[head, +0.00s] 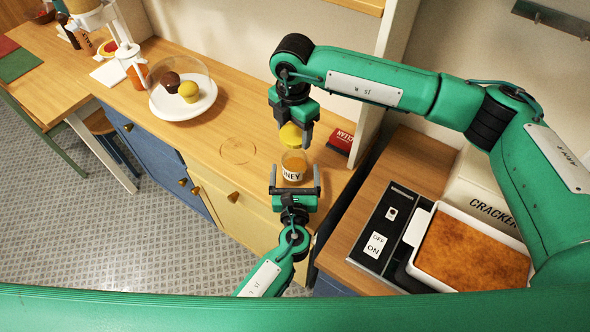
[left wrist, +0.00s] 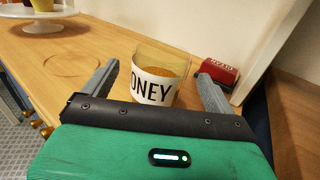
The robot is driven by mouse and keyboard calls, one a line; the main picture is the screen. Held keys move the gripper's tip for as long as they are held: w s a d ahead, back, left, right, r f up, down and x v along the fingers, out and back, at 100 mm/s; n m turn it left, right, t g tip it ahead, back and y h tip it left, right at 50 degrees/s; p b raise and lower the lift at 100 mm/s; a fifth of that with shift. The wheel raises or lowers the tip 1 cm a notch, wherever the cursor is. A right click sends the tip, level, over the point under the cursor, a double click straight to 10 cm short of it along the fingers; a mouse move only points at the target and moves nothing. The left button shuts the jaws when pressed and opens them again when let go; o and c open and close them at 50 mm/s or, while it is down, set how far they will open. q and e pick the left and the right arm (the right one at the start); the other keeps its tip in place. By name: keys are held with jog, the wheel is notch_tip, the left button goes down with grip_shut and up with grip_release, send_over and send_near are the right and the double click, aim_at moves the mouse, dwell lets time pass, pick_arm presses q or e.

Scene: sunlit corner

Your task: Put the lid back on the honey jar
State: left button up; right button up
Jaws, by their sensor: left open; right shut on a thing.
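The honey jar (head: 294,166) stands upright and uncovered on the wooden counter, with a white label reading HONEY. It also shows in the left wrist view (left wrist: 158,82), between the finger tips. My left gripper (head: 295,191) is open, its two fingers spread on either side of the jar's near side; I see gaps between fingers and jar. My right gripper (head: 293,131) points down above and slightly behind the jar, shut on the yellow lid (head: 290,136). The lid is apart from the jar's rim. The right gripper and lid do not show in the left wrist view.
A white cake stand (head: 184,104) with muffins is to the left. A pale ring mark (head: 238,151) lies on bare counter. A cracker box (head: 481,200) and a baking dish (head: 474,250) are at right.

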aim_at(295, 154)
pick_arm(q)
jog(key=shift+w, duration=1.7)
jog(key=c, duration=1.5)
jog(key=shift+o, duration=0.2)
pick_arm(e)
jog(key=shift+f, duration=2.45)
jog(key=shift+f, duration=0.1)
jog(key=shift+f, duration=0.8)
jog(key=shift+f, duration=0.55)
